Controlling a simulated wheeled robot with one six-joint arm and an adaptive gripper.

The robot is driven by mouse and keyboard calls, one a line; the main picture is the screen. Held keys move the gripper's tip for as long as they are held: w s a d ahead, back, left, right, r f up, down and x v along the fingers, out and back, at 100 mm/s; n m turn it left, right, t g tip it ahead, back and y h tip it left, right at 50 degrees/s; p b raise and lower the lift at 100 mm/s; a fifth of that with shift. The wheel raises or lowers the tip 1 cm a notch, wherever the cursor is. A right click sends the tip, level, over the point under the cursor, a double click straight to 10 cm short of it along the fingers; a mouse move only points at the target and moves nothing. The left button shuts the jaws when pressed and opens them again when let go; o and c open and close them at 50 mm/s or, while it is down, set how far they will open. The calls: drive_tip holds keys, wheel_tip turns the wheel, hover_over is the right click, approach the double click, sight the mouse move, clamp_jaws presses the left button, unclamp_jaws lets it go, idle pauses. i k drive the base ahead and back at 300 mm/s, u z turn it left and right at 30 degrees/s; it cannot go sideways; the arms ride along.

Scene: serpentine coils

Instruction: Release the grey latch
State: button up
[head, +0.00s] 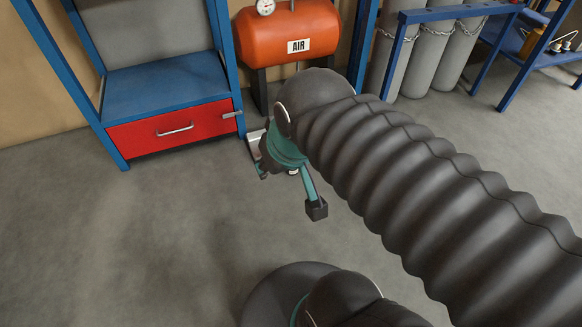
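The grey latch (232,114) is a small bar at the right end of the red drawer front (170,130), by the blue right post of the cabinet. It lies roughly level across the drawer's edge. My gripper (314,205), teal and black, is right of the latch and lower in the picture, apart from it. One finger with a dark square tip points down. The other finger is not clearly seen, so its opening cannot be told. I see nothing held at the visible tip. My dark ribbed arm hides part of the gripper.
The drawer has a silver handle (175,131) and sits under a blue shelf (165,85). An orange air tank (270,40) stands behind my gripper. Grey cylinders (435,50) and a blue bench (505,75) stand at right. The grey floor (130,230) before the drawer is clear.

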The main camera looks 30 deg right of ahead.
sight(239, 112)
drive_tip(key=k, duration=0.6)
drive_tip(key=u, duration=1)
drive_tip(key=i, duration=1.75)
drive_tip(key=z, duration=0.8)
